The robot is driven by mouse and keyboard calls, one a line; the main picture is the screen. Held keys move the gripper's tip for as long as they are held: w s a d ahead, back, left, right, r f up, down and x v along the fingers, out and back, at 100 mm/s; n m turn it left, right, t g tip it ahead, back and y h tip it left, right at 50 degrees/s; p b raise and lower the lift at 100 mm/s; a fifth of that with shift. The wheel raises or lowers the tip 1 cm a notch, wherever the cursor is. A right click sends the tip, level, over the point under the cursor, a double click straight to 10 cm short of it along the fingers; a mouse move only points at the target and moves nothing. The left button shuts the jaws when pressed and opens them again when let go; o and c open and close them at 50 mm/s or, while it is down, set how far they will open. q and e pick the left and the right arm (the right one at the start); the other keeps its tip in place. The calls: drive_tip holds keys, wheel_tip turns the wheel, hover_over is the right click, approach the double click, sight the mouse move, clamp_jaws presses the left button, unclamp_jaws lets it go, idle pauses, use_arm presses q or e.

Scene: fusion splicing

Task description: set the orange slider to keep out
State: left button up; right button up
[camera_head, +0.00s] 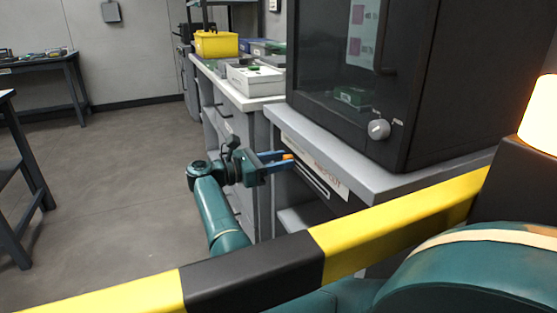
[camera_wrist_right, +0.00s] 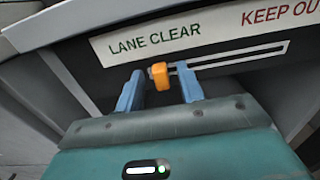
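The plate reads LANE CLEAR at the left and KEEP OUT toward the right, cut off by the picture's edge. My right gripper (camera_wrist_right: 159,84) is open, with one blue finger on each side of the slider and a gap visible on both sides. In the head view the slider (camera_head: 288,157) shows as a small orange spot at the tips of my right gripper (camera_head: 283,160). My left gripper is not in view.
The plate is on the front below a grey counter (camera_head: 375,187) bearing a dark cabinet with a round knob (camera_head: 379,129). A yellow and black barrier bar (camera_head: 265,270) crosses the foreground.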

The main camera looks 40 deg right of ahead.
clamp_jaws()
idle(0.4)
